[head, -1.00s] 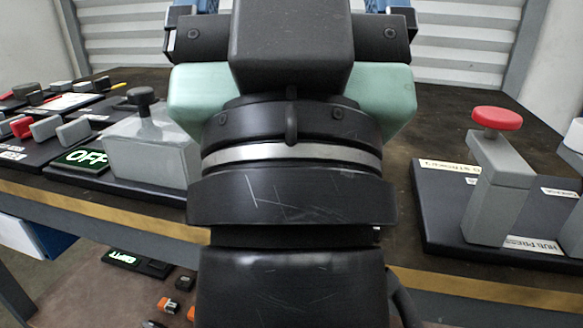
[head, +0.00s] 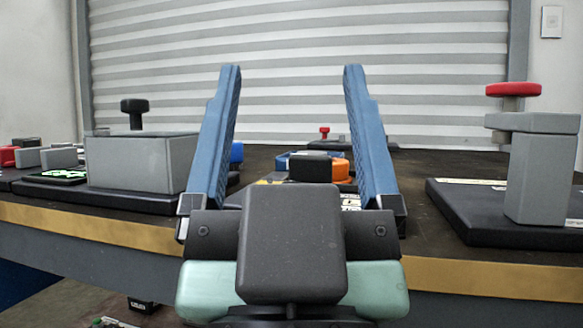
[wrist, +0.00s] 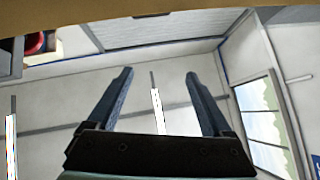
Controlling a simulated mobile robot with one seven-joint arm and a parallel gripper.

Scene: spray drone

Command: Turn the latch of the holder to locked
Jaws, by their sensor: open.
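My gripper (head: 292,70) is open and empty. Its two blue fingers point up in front of the workbench in the head view, wide apart. I cannot tell whether this is the holder. No latch or lock marking can be made out in either view.
The workbench (head: 150,232) has a yellow-brown front edge. A grey box with a black knob (head: 140,165) stands left, a grey press with a red knob (head: 540,180) right. A small red button (head: 324,132) is at the back.

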